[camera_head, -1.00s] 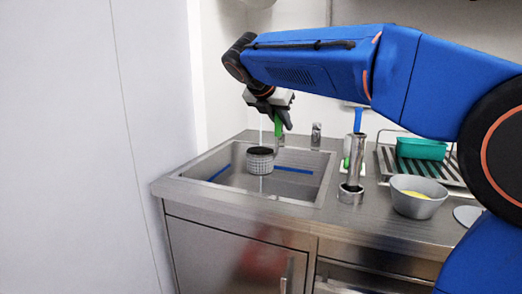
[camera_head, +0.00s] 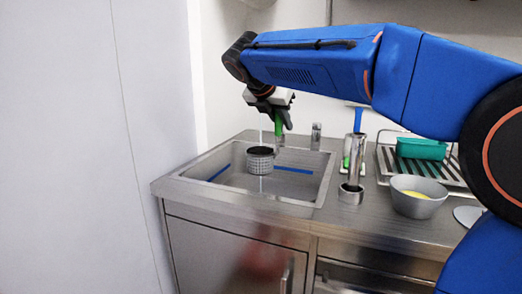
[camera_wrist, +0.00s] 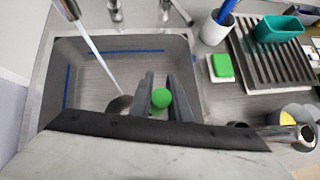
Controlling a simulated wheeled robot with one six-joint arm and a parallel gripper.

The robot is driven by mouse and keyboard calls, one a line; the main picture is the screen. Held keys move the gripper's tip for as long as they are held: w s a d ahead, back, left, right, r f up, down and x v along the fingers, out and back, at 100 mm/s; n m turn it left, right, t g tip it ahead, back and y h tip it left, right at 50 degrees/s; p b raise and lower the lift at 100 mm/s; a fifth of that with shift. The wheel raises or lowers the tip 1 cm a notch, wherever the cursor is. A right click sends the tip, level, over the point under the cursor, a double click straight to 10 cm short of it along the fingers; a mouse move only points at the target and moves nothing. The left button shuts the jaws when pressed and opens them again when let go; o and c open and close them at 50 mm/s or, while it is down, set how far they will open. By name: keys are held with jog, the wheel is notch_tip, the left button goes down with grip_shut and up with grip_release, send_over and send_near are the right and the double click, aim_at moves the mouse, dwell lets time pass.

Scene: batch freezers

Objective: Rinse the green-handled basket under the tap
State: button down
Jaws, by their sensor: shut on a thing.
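The basket (camera_head: 260,161) is a small grey mesh cup with a dark inside, hanging over the sink (camera_head: 222,186). Its green handle (camera_head: 278,128) rises to my gripper (camera_head: 272,108), which is shut on it. In the wrist view the round green handle end (camera_wrist: 161,98) sits between the two dark fingers of my gripper (camera_wrist: 160,88), and part of the basket (camera_wrist: 119,105) shows to the left. A thin pale stream of water (camera_wrist: 97,55) runs from the tap (camera_wrist: 70,9) down to the basket. The basket's underside is hidden from the wrist view.
Right of the sink stand a metal cylinder (camera_head: 355,160), a grey bowl (camera_head: 417,198) with yellow contents, and a drying rack (camera_head: 455,172) with a teal container (camera_head: 421,148). A green sponge (camera_wrist: 222,65) lies beside the rack. A white wall (camera_head: 80,150) is close on the left.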

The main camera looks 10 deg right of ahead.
jog(key=s+r, duration=0.4)
jog(key=s, duration=0.1)
jog(key=shift+a, duration=0.2)
dwell(0.3)
jog(key=shift+w, duration=0.1)
dwell(0.6)
